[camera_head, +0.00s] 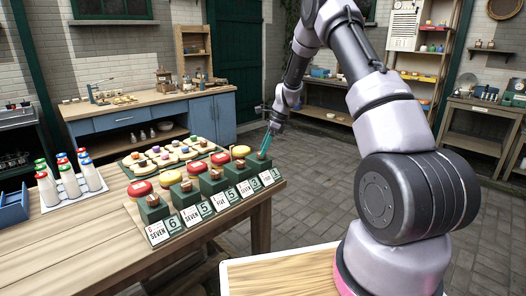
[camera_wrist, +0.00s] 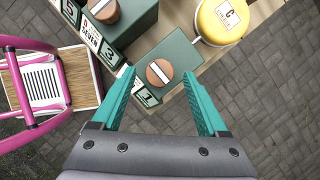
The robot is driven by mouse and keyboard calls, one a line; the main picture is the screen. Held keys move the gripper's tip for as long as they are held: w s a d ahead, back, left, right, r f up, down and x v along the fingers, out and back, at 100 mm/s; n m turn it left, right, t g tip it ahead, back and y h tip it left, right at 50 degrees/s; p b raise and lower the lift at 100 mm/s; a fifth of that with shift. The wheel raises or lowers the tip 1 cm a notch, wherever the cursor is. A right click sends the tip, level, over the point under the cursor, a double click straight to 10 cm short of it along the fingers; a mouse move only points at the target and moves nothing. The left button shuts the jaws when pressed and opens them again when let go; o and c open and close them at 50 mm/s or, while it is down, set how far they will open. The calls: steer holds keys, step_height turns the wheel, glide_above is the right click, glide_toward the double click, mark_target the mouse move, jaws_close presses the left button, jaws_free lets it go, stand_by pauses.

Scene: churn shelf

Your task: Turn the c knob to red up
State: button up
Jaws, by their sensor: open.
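A row of green boxes with round wooden knobs runs along the table's front edge in the head view. In the wrist view, the wooden knob (camera_wrist: 159,72) on the end box (camera_wrist: 185,50) has a pale bar across it, lying at a slant. A yellow disc marked C (camera_wrist: 222,20) sits beside that box; a yellow disc at the row's right end also shows in the head view (camera_head: 240,151). My gripper (camera_wrist: 158,80) has teal fingers, apart and empty, one on each side of this knob in the picture. In the head view my gripper (camera_head: 265,145) is at the row's right end. Contact cannot be told.
A neighbouring knob (camera_wrist: 103,10) stands on the box to the left. Number and word cards (camera_head: 163,230) face the front. Red discs (camera_head: 140,189) stand behind other boxes. A white bottle tray (camera_head: 69,190) is at the left. Paved floor (camera_head: 320,190) is open to the right.

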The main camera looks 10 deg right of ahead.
steer(key=shift+x, duration=0.75)
jaws_close()
